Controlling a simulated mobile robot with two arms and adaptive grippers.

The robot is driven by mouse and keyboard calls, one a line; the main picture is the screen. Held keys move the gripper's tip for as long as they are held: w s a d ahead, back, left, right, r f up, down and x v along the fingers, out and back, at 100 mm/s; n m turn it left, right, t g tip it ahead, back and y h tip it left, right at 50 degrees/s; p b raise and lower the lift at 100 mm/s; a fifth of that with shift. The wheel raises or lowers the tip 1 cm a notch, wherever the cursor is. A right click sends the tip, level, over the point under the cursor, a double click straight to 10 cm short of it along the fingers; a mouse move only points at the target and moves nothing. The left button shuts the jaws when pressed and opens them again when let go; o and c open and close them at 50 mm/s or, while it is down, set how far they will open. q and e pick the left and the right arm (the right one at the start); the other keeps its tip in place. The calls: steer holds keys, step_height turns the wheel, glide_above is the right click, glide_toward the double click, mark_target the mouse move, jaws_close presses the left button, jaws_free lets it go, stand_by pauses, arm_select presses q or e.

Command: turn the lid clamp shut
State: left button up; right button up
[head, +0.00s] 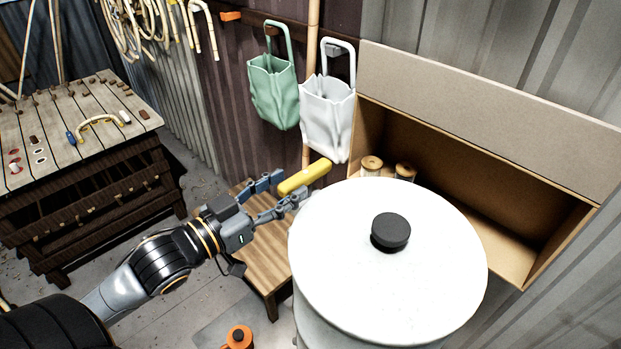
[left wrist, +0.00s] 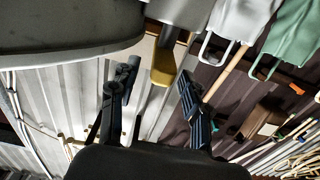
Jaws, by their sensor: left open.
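The white steam pot or drum (head: 310,312) stands at right in the head view, its round white lid (head: 345,255) on top with a black knob (head: 390,230). The lid clamp's yellow handle (head: 306,177) sticks out beside the lid's left rear edge. It also shows in the left wrist view (left wrist: 162,70), on a grey stem. My left gripper (head: 280,195) is open. In the wrist view the yellow handle lies between the lines of its two fingers, around the fingertips; I cannot tell whether they touch it. My right gripper is out of view.
A wooden bench (head: 258,262) stands below the left gripper. A green bag (head: 272,92) and a white bag (head: 328,110) hang on the wall behind. An open cardboard box (head: 480,95) is behind the drum. A slatted worktable (head: 85,120) stands at left.

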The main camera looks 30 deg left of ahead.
mark_target(305, 172)
arm_select(q)
steer(key=b+x, duration=0.2)
steer(key=x, duration=0.2)
steer(key=shift+a, duration=0.1)
steer(key=shift+p+x, duration=0.5)
steer(key=shift+x, duration=0.4)
steer(key=shift+w+d, duration=0.2)
steer(key=shift+w, duration=0.3)
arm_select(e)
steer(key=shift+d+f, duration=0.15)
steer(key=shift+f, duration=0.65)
arm_select(q)
jaws_close()
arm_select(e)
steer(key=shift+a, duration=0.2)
